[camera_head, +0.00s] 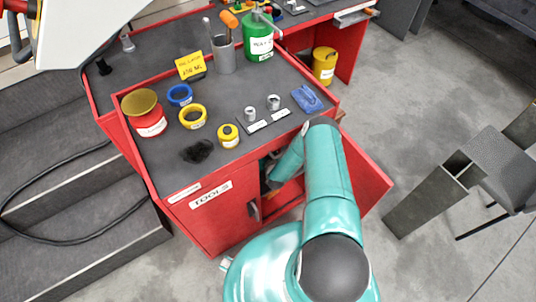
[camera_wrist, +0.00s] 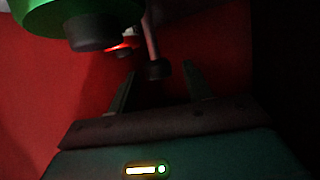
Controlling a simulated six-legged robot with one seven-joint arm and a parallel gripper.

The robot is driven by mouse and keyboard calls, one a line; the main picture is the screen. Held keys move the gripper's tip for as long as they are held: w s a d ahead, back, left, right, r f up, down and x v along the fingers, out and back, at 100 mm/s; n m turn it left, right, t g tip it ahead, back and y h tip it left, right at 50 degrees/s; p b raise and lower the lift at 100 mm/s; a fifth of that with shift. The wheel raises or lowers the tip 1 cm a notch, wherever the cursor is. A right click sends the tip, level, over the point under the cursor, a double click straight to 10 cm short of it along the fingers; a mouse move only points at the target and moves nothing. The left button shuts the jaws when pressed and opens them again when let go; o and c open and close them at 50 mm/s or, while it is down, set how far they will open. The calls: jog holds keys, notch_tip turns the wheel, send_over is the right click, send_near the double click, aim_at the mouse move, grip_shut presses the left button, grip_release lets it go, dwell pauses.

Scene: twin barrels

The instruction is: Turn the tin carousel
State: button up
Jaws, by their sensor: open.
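In the wrist view, a green rounded body (camera_wrist: 45,14) with a dark cylinder (camera_wrist: 92,32) beneath it fills the upper left. It may be part of the tin carousel, but I cannot tell. A thin rod with a dark end (camera_wrist: 158,69) hangs near the middle. My gripper (camera_wrist: 158,75) is open, its two dark fingers apart on either side of that dark end; I cannot tell whether they touch it. In the head view, my teal arm reaches into the open front of the red tool cabinet (camera_head: 215,215), and my gripper is hidden there.
The open cabinet door (camera_head: 365,172) stands right of my arm. A grey frame (camera_head: 440,190) and a chair (camera_head: 500,160) are at right. Inside the cabinet is dim.

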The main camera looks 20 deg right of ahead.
jog(key=v, duration=1.3)
jog(key=shift+s+r, duration=0.2)
jog(key=shift+s, duration=0.1)
jog(key=shift+a, duration=0.15)
jog(key=d+n+y, duration=0.4)
jog(key=d+y, duration=0.1)
jog(key=d, duration=0.1)
jog(key=x, duration=1.3)
jog(key=shift+s+a+f, duration=0.1)
jog(key=shift+a+f, duration=0.1)
grip_shut()
